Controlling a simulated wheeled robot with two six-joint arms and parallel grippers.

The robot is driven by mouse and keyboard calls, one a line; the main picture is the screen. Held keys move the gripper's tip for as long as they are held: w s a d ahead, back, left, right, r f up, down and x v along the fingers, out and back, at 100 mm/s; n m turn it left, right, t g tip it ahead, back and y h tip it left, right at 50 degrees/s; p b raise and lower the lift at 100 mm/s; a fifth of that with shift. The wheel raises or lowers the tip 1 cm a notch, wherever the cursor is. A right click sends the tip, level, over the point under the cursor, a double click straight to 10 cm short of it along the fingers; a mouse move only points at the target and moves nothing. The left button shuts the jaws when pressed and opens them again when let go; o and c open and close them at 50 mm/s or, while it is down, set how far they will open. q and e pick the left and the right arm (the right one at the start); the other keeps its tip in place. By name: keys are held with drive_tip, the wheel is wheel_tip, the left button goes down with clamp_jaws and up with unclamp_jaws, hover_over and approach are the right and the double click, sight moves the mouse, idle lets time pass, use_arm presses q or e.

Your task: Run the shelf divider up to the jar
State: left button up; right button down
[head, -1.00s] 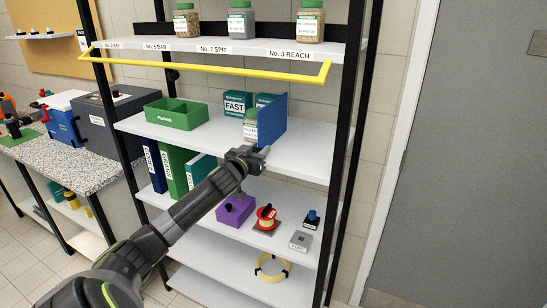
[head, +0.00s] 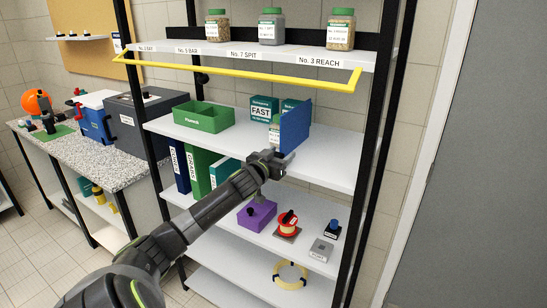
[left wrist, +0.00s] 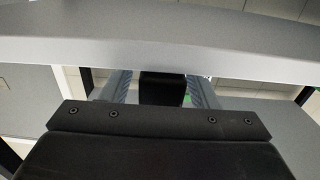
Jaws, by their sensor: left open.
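The shelf divider is an upright blue plate (head: 295,124) on the white middle shelf. The jar (head: 274,134), with a pale label, stands just left of the divider and is partly hidden behind it and my gripper. Whether they touch I cannot tell. My left gripper (head: 288,158) is at the shelf's front edge, just below and in front of the divider. In the left wrist view its two grey fingers (left wrist: 160,90) are apart, with a dark block showing between them. No divider can be made out there. My right gripper is not in view.
A green bin (head: 203,118) and teal-and-white boxes (head: 263,108) share the middle shelf (head: 330,160). Its right part is clear. A yellow rail (head: 240,69) runs across the front above, under a shelf of labelled jars. Binders and small items are below.

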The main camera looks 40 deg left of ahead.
use_arm(q)
drive_tip(key=shift+s+f+b, duration=0.15)
drive_tip(key=shift+s+b, duration=0.2)
drive_tip(key=shift+s, duration=0.2)
drive_tip(key=b+v, duration=0.1)
drive_tip(key=v, duration=1.5)
drive_tip(key=shift+s, duration=0.15)
